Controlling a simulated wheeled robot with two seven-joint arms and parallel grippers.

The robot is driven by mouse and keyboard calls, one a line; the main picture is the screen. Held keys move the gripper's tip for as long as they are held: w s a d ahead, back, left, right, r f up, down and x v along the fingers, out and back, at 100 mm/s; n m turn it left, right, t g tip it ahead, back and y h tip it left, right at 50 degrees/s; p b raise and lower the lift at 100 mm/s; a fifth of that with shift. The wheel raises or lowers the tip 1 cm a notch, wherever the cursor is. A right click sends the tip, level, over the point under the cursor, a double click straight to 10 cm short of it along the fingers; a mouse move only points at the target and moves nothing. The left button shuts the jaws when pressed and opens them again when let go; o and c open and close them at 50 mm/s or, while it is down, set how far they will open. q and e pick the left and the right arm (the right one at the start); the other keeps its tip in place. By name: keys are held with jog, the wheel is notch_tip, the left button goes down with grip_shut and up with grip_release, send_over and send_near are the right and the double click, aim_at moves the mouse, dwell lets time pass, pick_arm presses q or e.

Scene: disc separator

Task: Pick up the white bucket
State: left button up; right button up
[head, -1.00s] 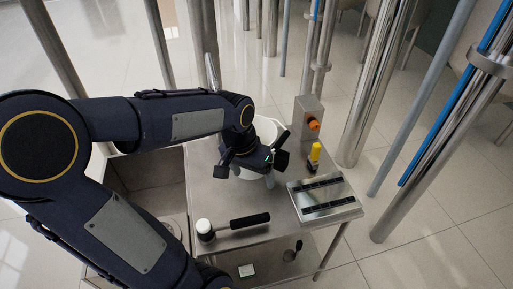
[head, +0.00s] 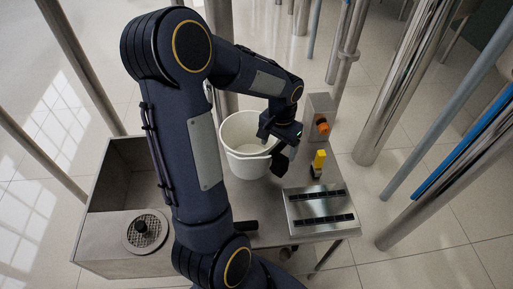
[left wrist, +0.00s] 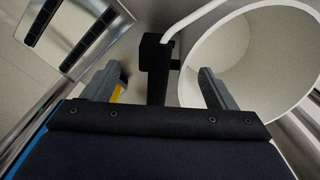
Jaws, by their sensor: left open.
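The white bucket (head: 238,132) stands upright on the metal table, beside my left gripper (head: 278,145). The gripper is open at the bucket's right side, over its rim in the head view. In the left wrist view the bucket (left wrist: 292,50) fills the right side, and the right finger of the gripper (left wrist: 160,88) overlaps its opening. A white curved handle runs from the top toward a black piece between the fingers; I cannot tell whether that piece belongs to the bucket. The gripper hides part of the rim. My right gripper is not in view.
A metal plate with black slots (head: 320,207), a yellow-capped item (head: 318,163) and a box with an orange knob (head: 321,112) stand right of the bucket. A basin with a drain (head: 146,231) is at left. Metal posts surround the table.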

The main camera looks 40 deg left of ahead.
aim_at(278, 156)
pick_arm(q)
jog(key=f, duration=0.3)
jog(key=f+p, duration=0.1)
jog(key=f, duration=0.1)
jog(key=shift+w+f, duration=0.15)
jog(key=shift+w, duration=0.1)
jog(key=shift+c, duration=0.2)
grip_shut()
